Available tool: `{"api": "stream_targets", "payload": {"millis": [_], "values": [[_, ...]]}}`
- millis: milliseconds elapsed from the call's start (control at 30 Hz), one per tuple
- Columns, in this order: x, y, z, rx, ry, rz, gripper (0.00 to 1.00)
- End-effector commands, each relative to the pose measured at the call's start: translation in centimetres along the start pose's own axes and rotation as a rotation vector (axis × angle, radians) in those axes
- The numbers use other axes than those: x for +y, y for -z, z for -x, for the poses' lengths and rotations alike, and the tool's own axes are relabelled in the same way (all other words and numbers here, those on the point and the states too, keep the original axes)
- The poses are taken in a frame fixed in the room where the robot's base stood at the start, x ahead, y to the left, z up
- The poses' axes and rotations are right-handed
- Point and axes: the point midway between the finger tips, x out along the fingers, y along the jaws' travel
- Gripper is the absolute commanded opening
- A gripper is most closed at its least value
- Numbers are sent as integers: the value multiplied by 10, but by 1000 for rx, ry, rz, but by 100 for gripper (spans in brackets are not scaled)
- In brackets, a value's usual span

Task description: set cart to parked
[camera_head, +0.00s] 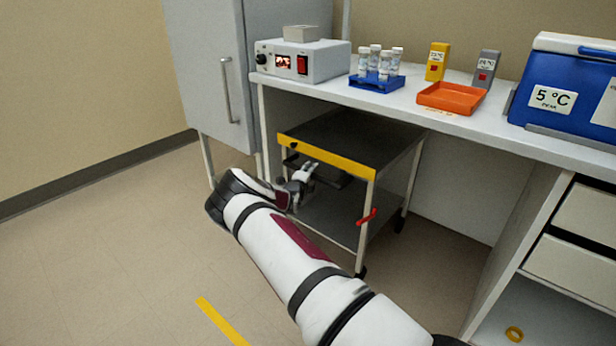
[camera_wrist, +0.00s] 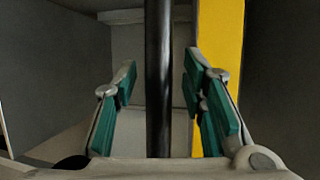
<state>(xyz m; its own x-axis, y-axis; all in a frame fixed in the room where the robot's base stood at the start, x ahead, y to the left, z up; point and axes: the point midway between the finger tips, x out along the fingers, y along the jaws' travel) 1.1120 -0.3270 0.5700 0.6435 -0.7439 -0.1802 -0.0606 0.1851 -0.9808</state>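The cart (camera_head: 371,135) stands under the bench, with a dark top, a yellow front edge (camera_head: 325,157) and pale legs. A dark handle bar (camera_head: 333,178) runs below the yellow edge, partly hidden by my gripper. A red lever (camera_head: 367,217) sits on the cart's front right leg. My gripper (camera_head: 308,172) is at the cart's front, at the handle bar. In the wrist view, my gripper (camera_wrist: 160,78) is open with the dark bar (camera_wrist: 158,50) between its green-padded fingers. Gaps show on both sides of the bar. The yellow edge also shows there (camera_wrist: 222,35).
The bench (camera_head: 440,118) above carries a power unit (camera_head: 312,63), a blue vial rack (camera_head: 377,82), an orange tray (camera_head: 450,98) and a blue cool box (camera_head: 560,90). A grey cabinet (camera_head: 205,65) stands left. Yellow tape (camera_head: 222,321) marks the floor. Floor at left is clear.

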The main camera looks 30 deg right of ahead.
Motion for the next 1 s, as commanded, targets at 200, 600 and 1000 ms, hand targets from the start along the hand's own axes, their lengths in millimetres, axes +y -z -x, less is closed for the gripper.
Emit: {"api": "stream_targets", "payload": {"millis": [200, 600, 1000], "values": [[0, -2, 21, -1, -1, 1, 38], [0, -1, 94, -1, -1, 2, 38], [0, 0, 118, 0, 0, 0, 38]]}}
